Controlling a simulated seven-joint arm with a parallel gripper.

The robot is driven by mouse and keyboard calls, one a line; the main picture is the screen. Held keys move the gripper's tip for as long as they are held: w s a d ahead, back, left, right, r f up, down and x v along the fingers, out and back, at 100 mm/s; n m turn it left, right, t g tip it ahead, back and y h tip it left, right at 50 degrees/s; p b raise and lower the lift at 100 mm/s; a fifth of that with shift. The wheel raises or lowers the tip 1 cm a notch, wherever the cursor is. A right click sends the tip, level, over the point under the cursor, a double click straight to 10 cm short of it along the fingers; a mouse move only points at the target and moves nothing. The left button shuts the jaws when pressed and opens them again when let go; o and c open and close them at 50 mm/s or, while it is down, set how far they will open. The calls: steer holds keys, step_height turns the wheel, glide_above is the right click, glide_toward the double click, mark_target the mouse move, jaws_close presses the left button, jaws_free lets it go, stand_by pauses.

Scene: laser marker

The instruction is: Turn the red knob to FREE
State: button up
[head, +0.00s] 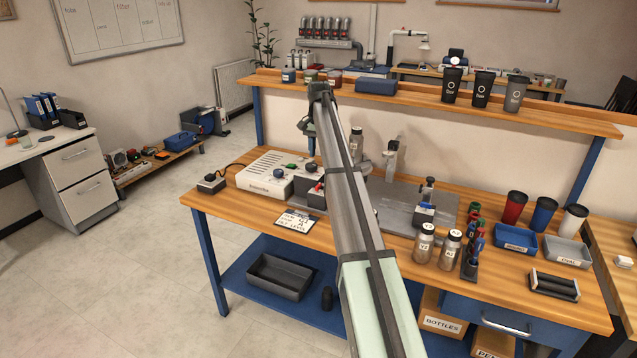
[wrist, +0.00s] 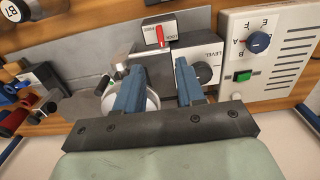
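The red knob (wrist: 159,30) is a narrow upright bar on a small white plate atop a dark block, in the upper middle of the wrist view. The plate reads FREE on the left and LOCK on the right, upside down. The bar stands between the two words; its exact pointing is too small to read. My gripper (wrist: 161,77) has its two blue fingers spread with nothing between them. In the picture, the fingertips are below the knob and apart from it. In the head view my arm hides most of my gripper and the knob area.
A black LEVEL dial (wrist: 205,75) lies beside the right finger. A round metal part is partly behind the left finger. Bottles (head: 424,242) and cups stand to the right on the bench.

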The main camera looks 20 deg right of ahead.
mark_target(318, 185)
step_height(318, 185, down, 12)
steer(key=shift+f, duration=0.2)
stand_by(0.4)
steer(key=shift+c, duration=0.4)
jaws_close()
